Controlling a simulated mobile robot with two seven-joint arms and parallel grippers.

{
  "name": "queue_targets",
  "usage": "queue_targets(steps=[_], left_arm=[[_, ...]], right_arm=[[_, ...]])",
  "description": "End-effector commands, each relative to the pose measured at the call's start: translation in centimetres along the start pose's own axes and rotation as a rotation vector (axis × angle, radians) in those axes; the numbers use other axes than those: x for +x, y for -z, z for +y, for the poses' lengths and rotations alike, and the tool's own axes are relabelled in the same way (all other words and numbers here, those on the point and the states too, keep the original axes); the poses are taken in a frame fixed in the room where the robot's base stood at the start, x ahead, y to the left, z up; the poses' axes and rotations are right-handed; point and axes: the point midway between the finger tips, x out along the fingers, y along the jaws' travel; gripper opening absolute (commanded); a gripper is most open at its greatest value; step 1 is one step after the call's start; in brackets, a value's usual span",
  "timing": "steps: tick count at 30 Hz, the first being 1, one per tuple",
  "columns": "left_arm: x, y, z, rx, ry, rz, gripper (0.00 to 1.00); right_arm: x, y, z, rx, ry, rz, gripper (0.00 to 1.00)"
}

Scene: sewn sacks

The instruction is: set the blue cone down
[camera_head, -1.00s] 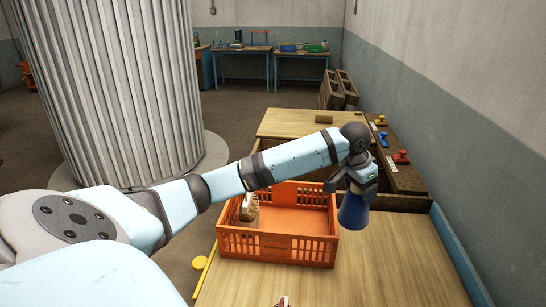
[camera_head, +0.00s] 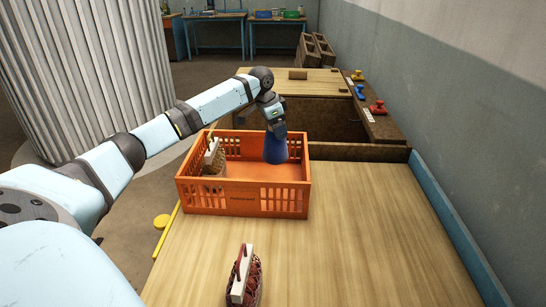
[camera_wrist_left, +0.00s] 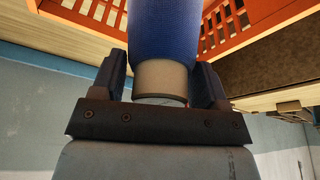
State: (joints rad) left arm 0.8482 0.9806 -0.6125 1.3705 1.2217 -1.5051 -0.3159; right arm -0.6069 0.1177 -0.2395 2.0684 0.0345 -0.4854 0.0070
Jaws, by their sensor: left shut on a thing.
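The blue cone (camera_head: 276,149) hangs below my left gripper (camera_head: 275,124), wide end down, at the right back part of the orange crate (camera_head: 238,200). In the left wrist view my left gripper (camera_wrist_left: 160,85) has its fingers on both sides of the beige upper end of the blue cone (camera_wrist_left: 165,35). Whether the cone's bottom touches the crate floor, I cannot tell. My right gripper is not in view.
A small sewn sack (camera_head: 213,165) with a white strip stands in the crate's left part. A reddish sack (camera_head: 244,278) with a white strip lies on the wooden table (camera_head: 350,230). The table right of the crate is clear. A blue edge board (camera_head: 455,230) runs along the right.

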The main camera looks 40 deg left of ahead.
Motion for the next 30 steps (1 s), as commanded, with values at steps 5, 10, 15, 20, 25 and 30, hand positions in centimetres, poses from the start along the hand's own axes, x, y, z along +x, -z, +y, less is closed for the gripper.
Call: queue_targets(steps=[5, 10, 15, 20, 25, 30], left_arm=[[3.9, -1.2, 0.0, -0.001, -0.001, -0.001, 0.25], [5.2, -1.6, 0.0, -0.001, 0.000, 0.001, 0.25], [6.7, -2.0, 0.0, -0.002, 0.000, 0.000, 0.25], [9.5, -2.9, 0.1, -0.001, -0.001, -0.001, 0.25], [10.8, -3.3, 0.0, -0.001, 0.001, 0.001, 0.25], [10.7, -3.3, 0.0, -0.001, 0.001, 0.001, 0.25]], right_arm=[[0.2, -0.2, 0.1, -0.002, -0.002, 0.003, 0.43], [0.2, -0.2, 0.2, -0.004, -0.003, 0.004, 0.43], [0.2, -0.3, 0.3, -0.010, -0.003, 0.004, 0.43], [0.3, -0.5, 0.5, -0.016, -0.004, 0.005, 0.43], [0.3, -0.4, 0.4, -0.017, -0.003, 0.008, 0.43], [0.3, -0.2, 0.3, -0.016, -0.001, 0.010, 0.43]])
